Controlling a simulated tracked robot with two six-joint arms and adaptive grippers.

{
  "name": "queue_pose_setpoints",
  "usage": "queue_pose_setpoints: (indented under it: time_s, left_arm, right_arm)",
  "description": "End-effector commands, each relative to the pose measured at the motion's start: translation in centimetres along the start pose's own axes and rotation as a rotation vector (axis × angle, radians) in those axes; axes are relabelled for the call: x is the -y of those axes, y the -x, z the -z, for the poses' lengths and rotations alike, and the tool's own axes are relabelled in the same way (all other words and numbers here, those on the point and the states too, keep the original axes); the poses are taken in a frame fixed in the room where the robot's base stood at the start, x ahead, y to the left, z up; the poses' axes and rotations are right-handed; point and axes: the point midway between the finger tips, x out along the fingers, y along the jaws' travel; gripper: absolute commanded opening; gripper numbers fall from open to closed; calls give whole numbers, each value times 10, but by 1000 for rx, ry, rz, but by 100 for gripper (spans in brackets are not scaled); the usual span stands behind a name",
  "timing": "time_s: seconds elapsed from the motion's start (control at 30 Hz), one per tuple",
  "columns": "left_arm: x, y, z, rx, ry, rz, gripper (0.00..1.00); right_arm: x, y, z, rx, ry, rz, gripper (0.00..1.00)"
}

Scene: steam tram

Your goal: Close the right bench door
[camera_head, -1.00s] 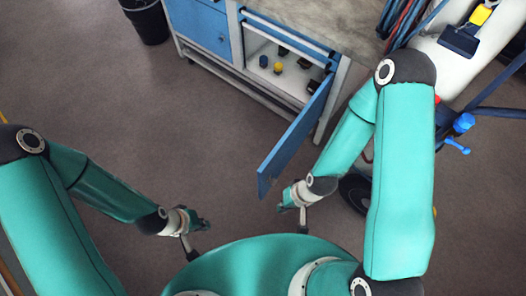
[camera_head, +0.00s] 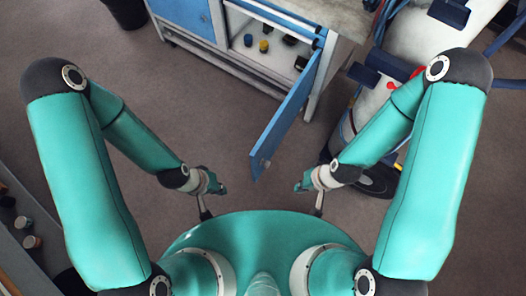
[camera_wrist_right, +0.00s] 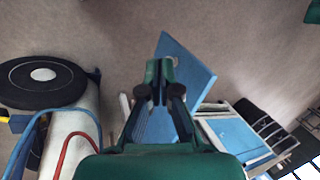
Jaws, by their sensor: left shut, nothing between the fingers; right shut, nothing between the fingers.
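The right bench door (camera_head: 285,121) is blue and stands wide open, swung out from the right end of the workbench toward me. It also shows in the right wrist view (camera_wrist_right: 188,62), just beyond my gripper. My right gripper (camera_head: 300,187) is shut and empty, to the right of the door's free edge and apart from it in the head view. In the wrist view its fingers (camera_wrist_right: 160,72) overlap the door; I cannot tell the gap. My left gripper (camera_head: 221,188) is shut and empty, to the left of the door's free edge.
The open compartment (camera_head: 275,50) holds several small items, some yellow and black. A closed blue left door (camera_head: 187,14) is beside it. A white cylinder on a wheeled cart (camera_head: 410,45) stands right of the bench. Shelves with jars (camera_head: 28,241) are at far left. The floor between is clear.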

Motion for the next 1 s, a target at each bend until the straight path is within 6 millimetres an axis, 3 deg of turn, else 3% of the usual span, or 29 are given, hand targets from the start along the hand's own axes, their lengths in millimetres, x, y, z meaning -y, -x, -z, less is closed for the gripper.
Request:
queue_pose_setpoints:
  time_s: [0.2,0.3,0.37,0.5,0.67,0.8,1.0]
  left_arm:
    - [2,-4,0,0,0,0,0]
    - [6,-18,0,0,0,0,0]
    - [11,-31,0,0,0,0,0]
    - [27,-76,0,0,0,0,0]
    - [50,-139,1,0,0,0,0]
    - [69,-192,1,0,0,0,0]
    - [92,-254,2,0,0,0,0]
  right_arm:
    - [-2,-2,2,-3,-14,-3,0]
    - [-8,-9,7,-10,-72,-14,0]
    - [-23,-12,15,-17,-136,-23,0]
    - [-39,-29,33,-44,-384,-39,0]
    - [-45,-49,55,-73,-782,5,0]
    - [-37,-59,70,-65,-1139,110,0]
    - [-11,-59,86,30,-1570,327,0]
